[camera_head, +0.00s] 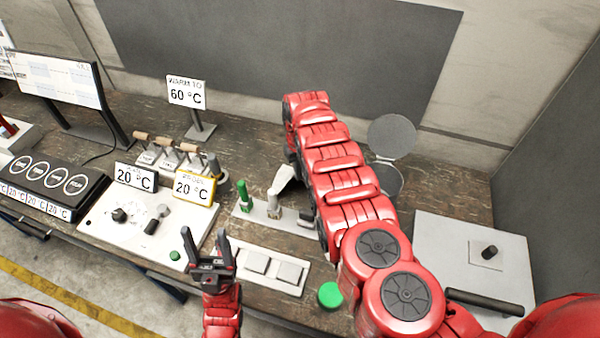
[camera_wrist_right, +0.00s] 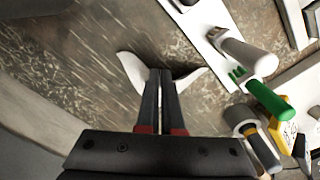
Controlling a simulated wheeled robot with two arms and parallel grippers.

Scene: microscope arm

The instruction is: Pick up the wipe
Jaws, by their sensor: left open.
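The wipe (camera_wrist_right: 190,79) is a white cloth, seen in the right wrist view with its edges spreading out on both sides of my fingertips. My right gripper (camera_wrist_right: 161,75) has its two dark fingers close together on the wipe's middle. In the head view the wipe (camera_head: 284,177) shows as a white, peaked shape just behind a white holder plate, beside my right arm.
The holder plate (camera_head: 246,212) bears a green-handled tool and a white cylinder. A yellow-framed sign (camera_head: 194,187) and a control panel (camera_head: 105,215) stand to the left. A round grey lid (camera_head: 391,136) stands open behind my right arm. A grey box (camera_head: 450,240) is at right.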

